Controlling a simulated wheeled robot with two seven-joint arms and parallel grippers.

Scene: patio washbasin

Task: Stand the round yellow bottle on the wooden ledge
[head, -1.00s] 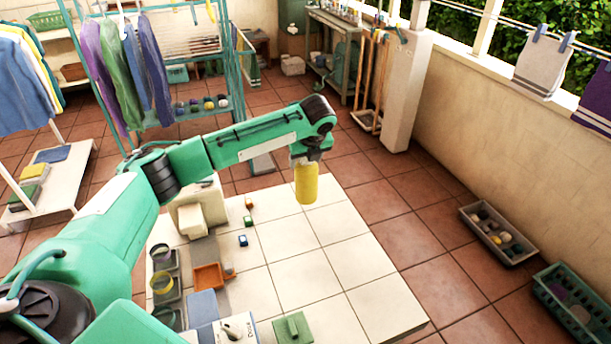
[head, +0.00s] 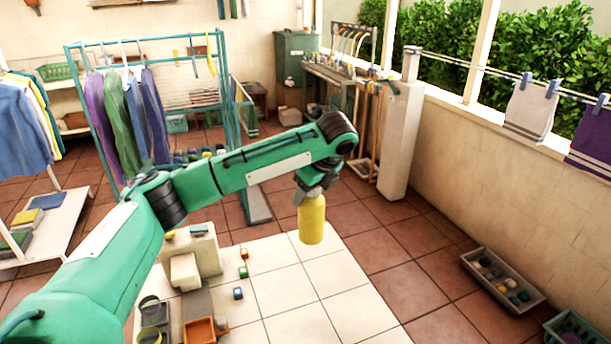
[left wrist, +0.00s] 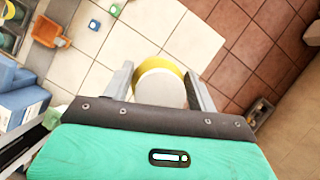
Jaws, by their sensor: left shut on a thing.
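The round yellow bottle (head: 312,220) hangs upright from my left gripper (head: 313,190) in the head view, held above the white tiled area. In the left wrist view the bottle (left wrist: 162,68) is between the two fingers of the left gripper (left wrist: 160,88), which are shut on it. Its pale top faces that camera, and a yellow rim shows around the far side. I cannot make out the wooden ledge with certainty in either view. My right gripper is in neither view.
A white pillar (head: 401,140) and a low wall (head: 505,185) stand at the right. A grey tray (head: 503,278) of small items lies on the red tiles. A teal clothes rack (head: 150,46) stands at the left. An orange bin (head: 199,331) sits at the front.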

